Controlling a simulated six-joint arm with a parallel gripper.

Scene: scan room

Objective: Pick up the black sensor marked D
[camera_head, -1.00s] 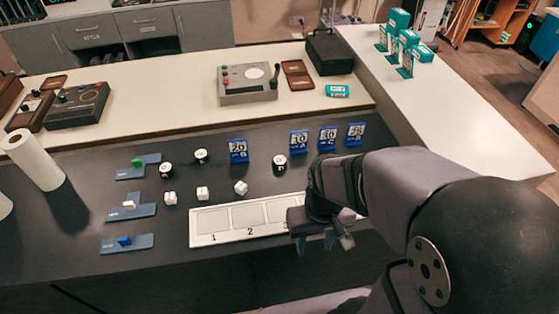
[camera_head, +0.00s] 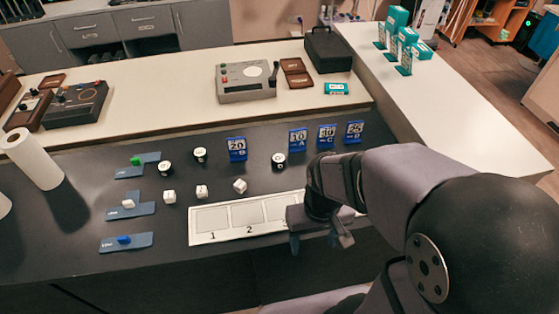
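Three small black round sensors with white tops stand on the dark counter: one at left (camera_head: 165,168), one in the middle (camera_head: 200,154) and one further right (camera_head: 278,160). Their letters are too small to read, so I cannot tell which is D. My gripper (camera_head: 314,243) hangs at the front right, over or in front of the right end of the white numbered board (camera_head: 203,238). Its fingers point down and look apart, with nothing seen between them. It is well nearer than the sensors and touches none of them. My arm hides the board's right end.
White cubes (camera_head: 240,186) lie before the sensors. Blue-grey plates (camera_head: 126,243) and a paper roll (camera_head: 33,160) are at left. A raised white bench (camera_head: 165,105) runs behind.

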